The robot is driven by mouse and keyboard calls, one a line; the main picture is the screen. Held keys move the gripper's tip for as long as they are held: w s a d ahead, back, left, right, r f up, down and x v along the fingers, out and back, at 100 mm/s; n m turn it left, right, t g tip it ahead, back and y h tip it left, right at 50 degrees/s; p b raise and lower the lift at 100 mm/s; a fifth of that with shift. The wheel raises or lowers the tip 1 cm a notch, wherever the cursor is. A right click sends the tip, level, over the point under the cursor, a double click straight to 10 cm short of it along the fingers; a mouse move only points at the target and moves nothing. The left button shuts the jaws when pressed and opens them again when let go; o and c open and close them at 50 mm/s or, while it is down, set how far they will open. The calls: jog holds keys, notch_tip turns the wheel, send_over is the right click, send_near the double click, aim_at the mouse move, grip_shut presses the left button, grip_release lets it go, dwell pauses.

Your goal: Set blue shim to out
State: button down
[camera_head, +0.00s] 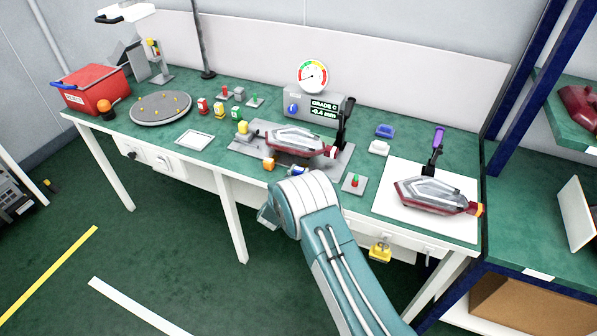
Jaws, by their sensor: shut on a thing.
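My teal and white arm (325,235) rises from the lower right and bends in front of the bench's front edge. My gripper itself does not show; the arm's bend hides it, and so does whatever it may hold. I cannot single out the blue shim for sure. A flat blue piece (384,130) lies on the green bench top, right of the gauge. A small green and blue block (236,113) stands among the coloured blocks left of centre. No mark reading "out" is legible.
A tail lamp (295,138) lies on a grey fixture plate; another lamp (432,193) rests on a white sheet (399,173). Behind stands a gauge box (300,106) reading "GRADE C". A red bin (94,90) and grey turntable (160,108) are left. Blue-framed shelving borders the right.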

aim_at(296, 174)
jog(key=shift+v, duration=2.15)
jog(key=shift+a, duration=0.1)
jog(key=shift+c, duration=1.4)
grip_release()
jog(key=shift+s+a, duration=0.1)
jog(key=v, duration=1.2)
